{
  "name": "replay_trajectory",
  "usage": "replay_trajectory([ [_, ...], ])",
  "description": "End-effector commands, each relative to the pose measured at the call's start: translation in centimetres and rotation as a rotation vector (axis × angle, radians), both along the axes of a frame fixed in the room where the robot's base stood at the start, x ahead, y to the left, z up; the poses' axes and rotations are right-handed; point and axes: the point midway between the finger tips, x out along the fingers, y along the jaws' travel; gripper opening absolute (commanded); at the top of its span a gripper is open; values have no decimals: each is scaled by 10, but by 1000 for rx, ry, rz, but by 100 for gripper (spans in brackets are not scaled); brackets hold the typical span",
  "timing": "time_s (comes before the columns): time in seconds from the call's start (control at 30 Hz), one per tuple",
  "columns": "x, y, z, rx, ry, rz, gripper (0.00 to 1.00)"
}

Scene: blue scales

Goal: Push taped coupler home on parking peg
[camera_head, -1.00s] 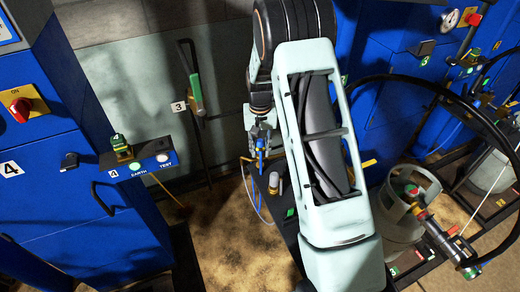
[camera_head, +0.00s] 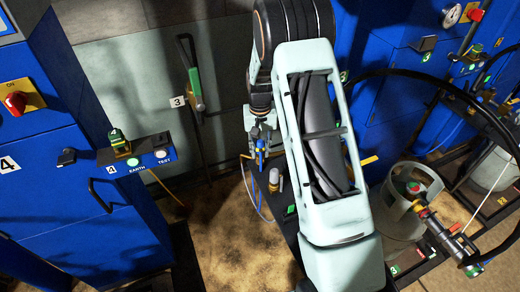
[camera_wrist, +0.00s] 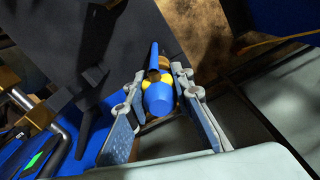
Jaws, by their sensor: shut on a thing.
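In the wrist view a blue coupler (camera_wrist: 158,98) with a yellow band sits between the two finger pads of my gripper (camera_wrist: 157,84), which is shut on it. A brownish round part shows just past its far end; I cannot tell whether this is the parking peg or whether the coupler touches it. In the head view my gripper (camera_head: 259,135) points down, with the blue coupler (camera_head: 261,158) below it. A thin pale hose loops down at its left. A short metal post (camera_head: 273,180) stands just below and to the right.
A green-handled lever (camera_head: 194,82) stands on the grey panel at the left. A blue cabinet (camera_head: 75,190) with a red knob (camera_head: 15,103) is further left. A grey gas cylinder (camera_head: 400,205) and a black hose (camera_head: 372,77) are at the right. Sandy floor (camera_head: 230,235) is open below left.

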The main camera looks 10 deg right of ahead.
Motion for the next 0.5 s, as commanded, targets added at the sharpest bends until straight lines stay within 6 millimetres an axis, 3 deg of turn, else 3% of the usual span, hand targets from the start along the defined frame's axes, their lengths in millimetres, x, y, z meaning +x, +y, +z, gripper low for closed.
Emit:
replay_trajectory([
  [0.5, 0, 0, -14, 0, 0, 0, 0],
])
